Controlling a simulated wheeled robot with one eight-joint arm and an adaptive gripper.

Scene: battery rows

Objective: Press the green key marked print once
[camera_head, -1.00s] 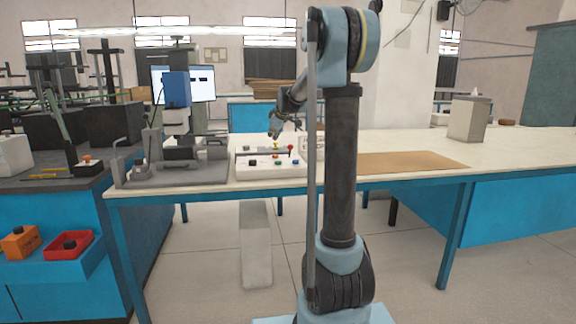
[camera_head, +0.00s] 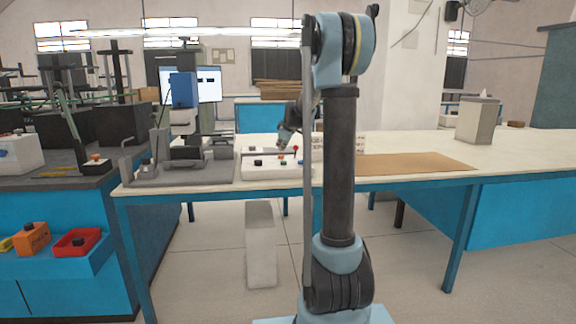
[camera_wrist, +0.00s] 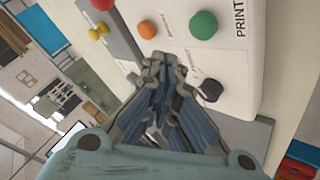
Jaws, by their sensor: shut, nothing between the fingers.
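The green key (camera_wrist: 203,25) is a round dome on a white panel (camera_wrist: 245,55) in the wrist view, with the word PRINT beside it. An orange key (camera_wrist: 147,29) and a black key (camera_wrist: 211,91) are on the same panel. My gripper (camera_wrist: 160,62) is shut and empty, its tips over the panel side near the orange key and apart from the green key in the picture. Whether the tips touch the panel I cannot tell. In the head view my gripper (camera_head: 283,150) hangs low over the white panel (camera_head: 262,173) on the bench, partly hiding its keys.
A red knob (camera_wrist: 102,4) and a yellow knob (camera_wrist: 97,33) stand beside the panel. A grey fixture (camera_head: 200,174) is left of the panel. A brown mat (camera_head: 415,163) lies on the bench at the right, with free room around it.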

